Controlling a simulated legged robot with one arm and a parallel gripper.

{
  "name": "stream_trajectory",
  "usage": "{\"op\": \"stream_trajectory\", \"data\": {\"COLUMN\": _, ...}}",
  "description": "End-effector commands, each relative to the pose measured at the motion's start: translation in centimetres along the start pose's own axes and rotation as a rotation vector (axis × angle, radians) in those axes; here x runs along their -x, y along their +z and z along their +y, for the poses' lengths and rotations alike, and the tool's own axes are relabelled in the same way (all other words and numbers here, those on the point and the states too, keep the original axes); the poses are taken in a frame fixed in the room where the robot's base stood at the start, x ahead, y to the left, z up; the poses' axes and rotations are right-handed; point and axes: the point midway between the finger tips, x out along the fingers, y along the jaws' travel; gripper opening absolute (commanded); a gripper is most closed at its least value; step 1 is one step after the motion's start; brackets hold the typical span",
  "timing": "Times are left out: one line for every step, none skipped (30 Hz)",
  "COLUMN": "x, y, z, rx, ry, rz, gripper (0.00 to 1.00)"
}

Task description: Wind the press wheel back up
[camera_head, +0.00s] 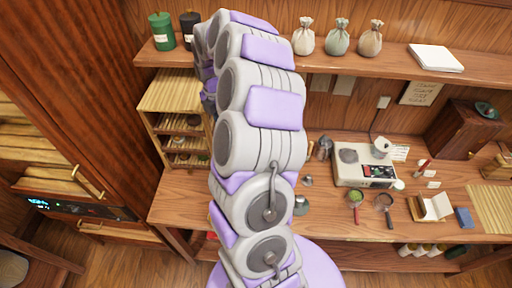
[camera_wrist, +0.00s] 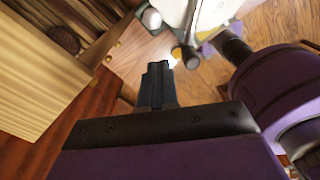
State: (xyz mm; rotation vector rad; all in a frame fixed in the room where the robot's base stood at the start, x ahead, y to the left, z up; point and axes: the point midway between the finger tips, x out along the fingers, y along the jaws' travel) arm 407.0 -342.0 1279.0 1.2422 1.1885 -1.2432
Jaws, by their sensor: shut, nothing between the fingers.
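My gripper (camera_wrist: 157,84) shows in the wrist view with its two dark fingers together and nothing between them. Pale wood stands to its left and a wooden floor or surface lies beyond it. I cannot make out the press wheel in either view. In the head view my grey and purple arm covers the middle of the picture and hides part of the bench, and I cannot see the gripper there.
A small rack (camera_head: 168,95) stands left of my arm. Pouches (camera_head: 338,40) and canisters (camera_head: 162,32) line the shelf. A tall cabinet (camera_head: 85,110) is at left.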

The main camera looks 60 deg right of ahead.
Motion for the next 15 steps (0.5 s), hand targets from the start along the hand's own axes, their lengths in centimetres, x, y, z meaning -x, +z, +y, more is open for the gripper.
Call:
{"op": "stream_trajectory", "data": {"x": 0.0, "y": 0.0, "z": 0.0, "rx": 0.000, "ry": 0.000, "rz": 0.000, "gripper": 0.00}}
{"op": "stream_trajectory", "data": {"x": 0.0, "y": 0.0, "z": 0.0, "rx": 0.000, "ry": 0.000, "rz": 0.000, "gripper": 0.00}}
{"op": "stream_trajectory", "data": {"x": 0.0, "y": 0.1, "z": 0.0, "rx": 0.000, "ry": 0.000, "rz": 0.000, "gripper": 0.00}}
{"op": "stream_trajectory", "data": {"x": 0.0, "y": 0.1, "z": 0.0, "rx": 0.000, "ry": 0.000, "rz": 0.001, "gripper": 0.00}}
{"op": "stream_trajectory", "data": {"x": -0.1, "y": 0.1, "z": 0.0, "rx": 0.000, "ry": 0.000, "rz": 0.001, "gripper": 0.00}}
{"op": "stream_trajectory", "data": {"x": -0.1, "y": 0.1, "z": 0.0, "rx": 0.000, "ry": 0.000, "rz": 0.001, "gripper": 0.00}}
{"op": "stream_trajectory", "data": {"x": -0.2, "y": 0.1, "z": 0.0, "rx": 0.000, "ry": 0.000, "rz": 0.001, "gripper": 0.00}}
{"op": "stream_trajectory", "data": {"x": -0.3, "y": 0.1, "z": 0.0, "rx": 0.000, "ry": -0.001, "rz": 0.001, "gripper": 0.00}}
{"op": "stream_trajectory", "data": {"x": -0.4, "y": 0.1, "z": 0.0, "rx": 0.000, "ry": -0.001, "rz": 0.001, "gripper": 0.00}}
{"op": "stream_trajectory", "data": {"x": -0.5, "y": 0.1, "z": 0.0, "rx": 0.000, "ry": -0.001, "rz": 0.001, "gripper": 0.00}}
{"op": "stream_trajectory", "data": {"x": -0.7, "y": 0.1, "z": 0.0, "rx": 0.000, "ry": -0.001, "rz": 0.001, "gripper": 0.00}}
{"op": "stream_trajectory", "data": {"x": -0.9, "y": 0.1, "z": 0.0, "rx": 0.000, "ry": -0.001, "rz": 0.001, "gripper": 0.00}}
{"op": "stream_trajectory", "data": {"x": -1.1, "y": 0.1, "z": 0.0, "rx": 0.000, "ry": 0.000, "rz": 0.001, "gripper": 0.00}}
{"op": "stream_trajectory", "data": {"x": -1.2, "y": 0.1, "z": 0.0, "rx": 0.000, "ry": 0.000, "rz": 0.001, "gripper": 0.00}}
{"op": "stream_trajectory", "data": {"x": -1.4, "y": 0.1, "z": 0.0, "rx": 0.000, "ry": 0.000, "rz": 0.001, "gripper": 0.00}}
